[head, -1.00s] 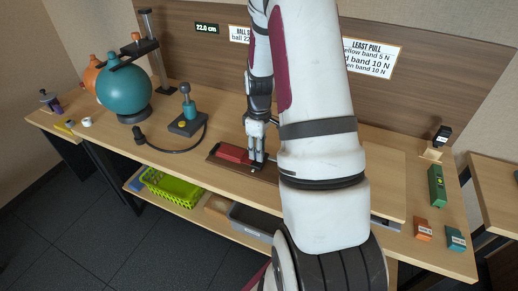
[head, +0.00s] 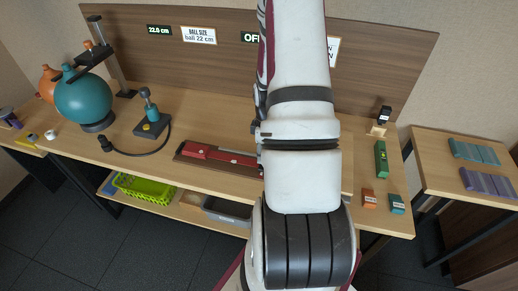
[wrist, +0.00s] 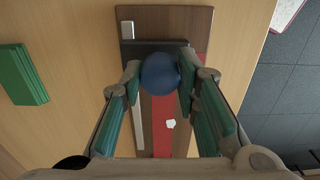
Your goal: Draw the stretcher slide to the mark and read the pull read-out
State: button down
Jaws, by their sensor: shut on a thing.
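The stretcher (head: 205,151) lies on a dark wooden board on the bench, with a red block at its left end and a red strip and pale rail running right. In the wrist view, its red strip (wrist: 162,135) has a small white patch, and the pale rail runs beside it. My gripper (wrist: 159,74) is shut on a blue round knob (wrist: 160,72) over the dark slide (wrist: 150,47). My arm hides the gripper and slide in the head view. A dark read-out (head: 249,37) on the back panel shows "OF", the rest hidden by my arm.
A teal ball (head: 84,100) and a pump (head: 151,116) with a hose stand on the left. A green block (head: 381,158) and small orange and teal blocks are at the right. A side table (head: 428,160) stands beyond a gap. A yellow-green basket (head: 150,188) sits below.

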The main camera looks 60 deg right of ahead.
jog(key=shift+s+d, duration=0.1)
jog(key=shift+s, duration=0.25)
jog(key=c, duration=1.2)
grip_release()
jog(key=shift+w, duration=0.1)
jog(key=shift+r, duration=0.25)
notch_tip(320, 180, up, 12)
jog(key=shift+f, duration=0.25)
